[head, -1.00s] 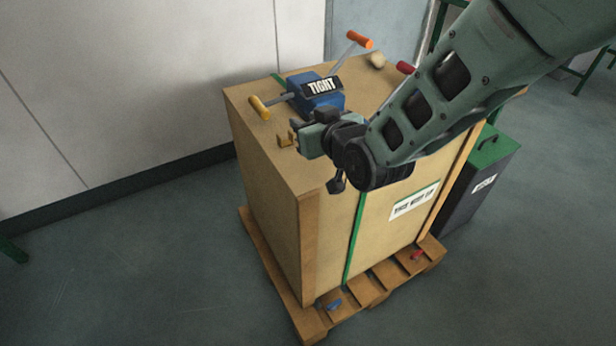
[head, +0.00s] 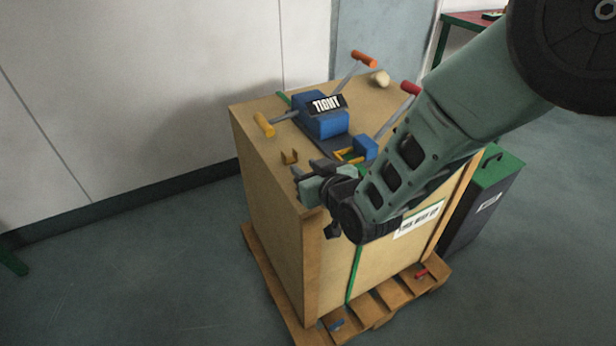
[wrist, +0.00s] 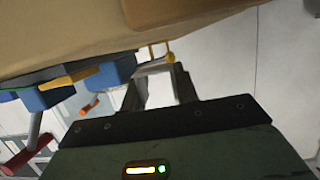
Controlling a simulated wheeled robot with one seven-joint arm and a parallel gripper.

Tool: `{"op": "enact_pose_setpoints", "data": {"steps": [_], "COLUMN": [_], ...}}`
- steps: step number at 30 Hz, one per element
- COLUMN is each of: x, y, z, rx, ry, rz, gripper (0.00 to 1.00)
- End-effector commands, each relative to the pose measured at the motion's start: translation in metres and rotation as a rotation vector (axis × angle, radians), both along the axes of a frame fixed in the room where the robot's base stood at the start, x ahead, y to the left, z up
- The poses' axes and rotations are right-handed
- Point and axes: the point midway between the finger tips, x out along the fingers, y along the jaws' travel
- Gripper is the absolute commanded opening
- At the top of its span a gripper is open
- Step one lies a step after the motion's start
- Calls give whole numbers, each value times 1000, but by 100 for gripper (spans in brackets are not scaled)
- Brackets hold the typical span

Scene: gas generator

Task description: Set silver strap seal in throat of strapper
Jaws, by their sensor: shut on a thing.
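The blue strapper (head: 322,115) with a "TIGHT" sign sits on top of the crate. Its yellow throat piece (head: 347,155) is on the near side by a smaller blue block; that yellow piece also shows in the wrist view (wrist: 72,77). My gripper (head: 299,174) is near the crate's front left top edge, left of and nearer than the throat. In the wrist view my gripper (wrist: 157,80) is shut on a small silver piece (wrist: 154,67), apparently the silver strap seal, spanning the fingertips. The seal is too small to make out in the head view.
Yellow (head: 264,124), orange (head: 364,59) and red (head: 410,88) handles stick out around the strapper. A dark green-lidded bin (head: 484,196) stands right of the crate.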

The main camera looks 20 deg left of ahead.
Motion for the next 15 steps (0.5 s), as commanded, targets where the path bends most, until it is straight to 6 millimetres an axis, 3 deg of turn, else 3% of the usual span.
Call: {"op": "enact_pose_setpoints", "data": {"steps": [4,15], "x": [0,0], "y": [0,0], "z": [-19,-23], "rx": [-1,0], "ry": [1,0], "rz": [0,-1], "gripper": [9,9]}}
